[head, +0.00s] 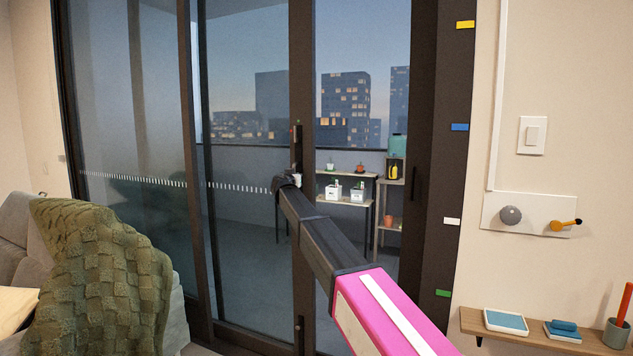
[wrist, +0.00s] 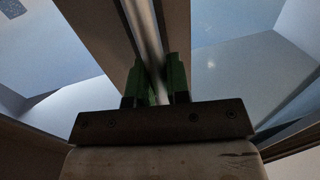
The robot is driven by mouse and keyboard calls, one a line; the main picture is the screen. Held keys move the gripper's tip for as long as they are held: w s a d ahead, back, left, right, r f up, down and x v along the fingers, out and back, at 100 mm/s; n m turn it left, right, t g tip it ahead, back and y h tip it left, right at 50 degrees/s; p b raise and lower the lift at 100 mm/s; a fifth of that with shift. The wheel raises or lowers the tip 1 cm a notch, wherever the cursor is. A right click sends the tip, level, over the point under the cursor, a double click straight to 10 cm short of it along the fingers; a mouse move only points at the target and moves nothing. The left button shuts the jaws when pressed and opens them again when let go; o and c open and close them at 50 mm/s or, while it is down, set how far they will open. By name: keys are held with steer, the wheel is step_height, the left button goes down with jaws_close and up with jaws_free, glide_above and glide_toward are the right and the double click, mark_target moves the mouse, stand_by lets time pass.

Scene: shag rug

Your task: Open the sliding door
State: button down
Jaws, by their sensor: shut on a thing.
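The sliding door (head: 302,80) is a dark-framed glass panel. Its upright edge stands well left of the dark right jamb (head: 427,130). The white dotted strip on the glass stops at this edge, so the space to its right looks like an open gap. My gripper (head: 291,178) is at the door's edge, at the far end of my outstretched arm. In the wrist view, the green fingers of my gripper (wrist: 158,85) are shut on an upright metallic bar, the door handle (wrist: 149,35).
Beyond the glass is a balcony with a small shelf (head: 347,200) holding pots. A sofa with a green knit blanket (head: 95,270) stands at the left. A wall shelf (head: 540,337) with small items, a hook plate (head: 490,222) and a light switch (head: 532,135) are at the right.

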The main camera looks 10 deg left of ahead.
steer(key=w+a, duration=0.3)
steer(key=a, duration=0.8)
steer(key=w+a, duration=0.4)
steer(key=a, duration=0.7)
steer(key=w+a, duration=0.4)
steer(key=a, duration=0.8)
steer(key=shift+a, duration=0.1)
steer(key=c, duration=1.1)
jaws_free()
steer(key=s+a, duration=0.1)
steer(key=s, duration=0.9)
steer(key=shift+s, duration=0.35)
steer(key=shift+a, duration=0.15)
